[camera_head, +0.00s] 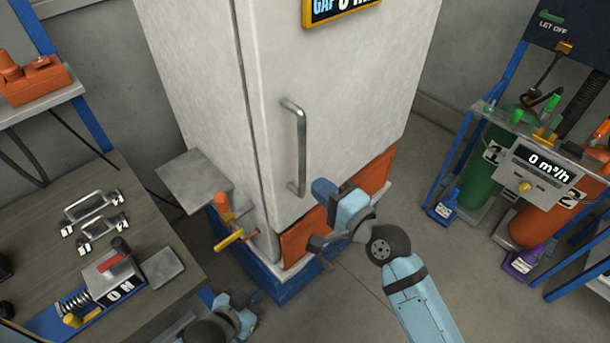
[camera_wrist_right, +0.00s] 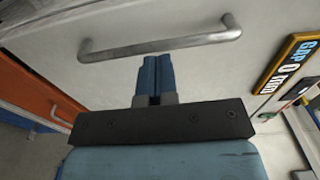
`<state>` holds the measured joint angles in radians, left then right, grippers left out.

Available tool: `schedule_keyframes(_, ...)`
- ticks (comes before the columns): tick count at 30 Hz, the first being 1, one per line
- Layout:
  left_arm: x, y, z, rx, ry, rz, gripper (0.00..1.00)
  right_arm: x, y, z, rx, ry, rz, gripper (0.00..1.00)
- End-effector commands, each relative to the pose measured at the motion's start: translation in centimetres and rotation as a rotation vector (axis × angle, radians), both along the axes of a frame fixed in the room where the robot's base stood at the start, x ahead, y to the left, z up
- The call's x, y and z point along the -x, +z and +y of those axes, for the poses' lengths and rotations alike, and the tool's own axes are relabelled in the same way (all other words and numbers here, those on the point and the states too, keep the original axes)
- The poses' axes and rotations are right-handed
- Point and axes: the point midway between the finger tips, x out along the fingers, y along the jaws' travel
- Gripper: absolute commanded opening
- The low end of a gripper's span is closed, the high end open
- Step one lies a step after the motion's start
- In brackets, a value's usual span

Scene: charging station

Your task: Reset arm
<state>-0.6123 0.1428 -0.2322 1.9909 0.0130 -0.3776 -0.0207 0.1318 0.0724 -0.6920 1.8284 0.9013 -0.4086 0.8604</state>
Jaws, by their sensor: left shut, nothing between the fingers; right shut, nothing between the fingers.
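My right gripper (camera_head: 324,190) is in front of the white cabinet's lower door, just below the door handle. In the right wrist view its blue fingers (camera_wrist_right: 156,76) are together with nothing between them. The metal handle (camera_head: 296,146) stands just beyond the fingertips in that view (camera_wrist_right: 160,47), and a small gap seems to separate them. My left gripper (camera_head: 240,299) is low at the bottom of the head view, beside the cabinet's blue base. It is small and partly hidden, and it appears shut and empty.
The white cabinet (camera_head: 205,80) has a closed door and a display (camera_head: 340,8) reading GAP 0. A table (camera_head: 150,225) with metal handles and an ON switch box (camera_head: 112,278) is at left. Gas cylinders (camera_head: 480,165) stand at right. Grey floor is clear between.

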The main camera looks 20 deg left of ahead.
Motion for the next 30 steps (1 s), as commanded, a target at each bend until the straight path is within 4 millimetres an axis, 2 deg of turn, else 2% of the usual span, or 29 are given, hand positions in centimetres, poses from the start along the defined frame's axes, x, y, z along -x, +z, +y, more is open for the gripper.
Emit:
schedule_keyframes(3, 0.0, -0.2, 0.0, -0.001, 0.001, 0.0, 0.0, 0.6, -0.1, -0.9, 0.001, 0.0, 0.0, 0.0)
schedule_keyframes(9, 0.0, 0.0, -0.2, 0.005, 0.001, 0.0, 0.0, 0.8, -0.3, -1.5, 0.01, -0.008, -0.005, 0.0)
schedule_keyframes(11, 0.1, 0.2, -0.3, 0.005, 0.0, -0.001, 0.0, 0.9, -0.9, -2.2, 0.04, -0.03, -0.024, 0.0)
schedule_keyframes(13, 0.0, 0.6, -0.3, 0.005, 0.0, -0.001, 0.0, 1.3, -2.5, -3.7, 0.11, -0.075, -0.063, 0.0)
schedule_keyframes(17, 0.0, 1.6, -0.2, 0.004, 0.0, -0.002, 0.0, 3.1, -7.1, -8.9, 0.363, -0.19, -0.185, 0.0)
schedule_keyframes(21, 0.0, 2.6, -0.1, 0.003, 0.003, -0.004, 0.0, 7.1, -12.7, -16.1, 0.746, -0.26, -0.322, 0.0)
schedule_keyframes(24, 0.1, 3.2, 0.0, 0.002, 0.005, -0.006, 0.0, 10.5, -15.8, -20.9, 1.017, -0.247, -0.4, 0.0)
schedule_keyframes(27, 0.1, 3.6, 0.2, 0.0, 0.008, -0.006, 0.0, 13.6, -17.7, -24.7, 1.236, -0.203, -0.461, 0.0)
schedule_keyframes(30, 0.0, 3.8, 0.3, -0.001, 0.01, -0.006, 0.0, 15.8, -18.9, -27.2, 1.38, -0.156, -0.5, 0.0)
